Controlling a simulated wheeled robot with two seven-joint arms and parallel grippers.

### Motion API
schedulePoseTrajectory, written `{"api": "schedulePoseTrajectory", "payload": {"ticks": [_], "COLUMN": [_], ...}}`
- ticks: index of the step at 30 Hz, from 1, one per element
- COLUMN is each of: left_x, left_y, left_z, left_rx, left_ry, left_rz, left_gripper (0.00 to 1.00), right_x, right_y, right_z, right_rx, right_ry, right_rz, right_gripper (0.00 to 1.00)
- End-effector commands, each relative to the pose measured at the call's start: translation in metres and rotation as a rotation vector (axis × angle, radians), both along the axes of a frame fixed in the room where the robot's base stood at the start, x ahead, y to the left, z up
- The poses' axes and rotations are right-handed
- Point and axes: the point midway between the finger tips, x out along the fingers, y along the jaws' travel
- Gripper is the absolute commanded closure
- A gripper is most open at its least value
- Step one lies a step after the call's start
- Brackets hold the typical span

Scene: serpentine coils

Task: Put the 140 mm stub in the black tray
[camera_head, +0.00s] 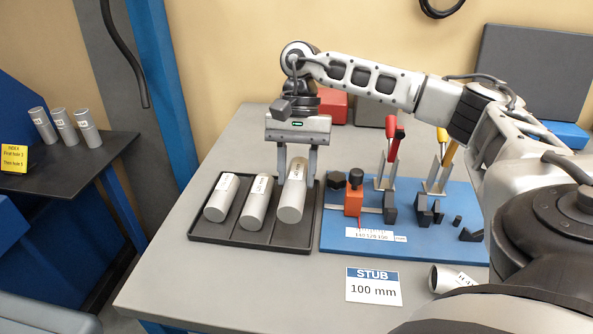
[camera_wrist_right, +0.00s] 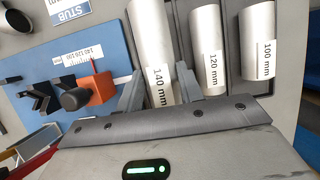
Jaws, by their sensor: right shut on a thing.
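The 140 mm stub (camera_head: 291,200) is a grey cylinder with a white label, at the right end of the black tray (camera_head: 250,243). My right gripper (camera_head: 297,170) comes down from above and is shut on it near its far end. In the right wrist view the stub (camera_wrist_right: 148,40), marked "140 mm", lies between the two fingers (camera_wrist_right: 159,88). I cannot tell whether the stub touches the tray floor. My left gripper is not in view.
The 120 mm stub (camera_head: 257,204) and 100 mm stub (camera_head: 222,198) lie in the tray. Right of it is a blue fixture board (camera_head: 345,235) with red and yellow levers. A "STUB 100 mm" card (camera_head: 373,286) and a loose cylinder (camera_head: 447,278) are in front.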

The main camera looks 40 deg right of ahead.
Motion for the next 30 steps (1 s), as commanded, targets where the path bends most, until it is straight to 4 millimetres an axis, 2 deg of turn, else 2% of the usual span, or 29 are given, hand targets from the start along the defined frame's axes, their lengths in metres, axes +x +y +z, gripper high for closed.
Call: {"api": "schedulePoseTrajectory", "payload": {"ticks": [23, 30], "left_x": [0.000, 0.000], "left_y": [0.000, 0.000], "left_z": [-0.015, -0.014], "left_rx": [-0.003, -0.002], "left_ry": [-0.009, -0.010], "left_rz": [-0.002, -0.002], "left_gripper": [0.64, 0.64], "right_x": [0.000, 0.000], "right_y": [0.000, 0.000], "right_z": [-0.025, -0.026], "right_rx": [0.001, 0.001], "right_ry": [-0.001, -0.001], "right_rz": [0.001, 0.001], "right_gripper": [1.00, 1.00]}}
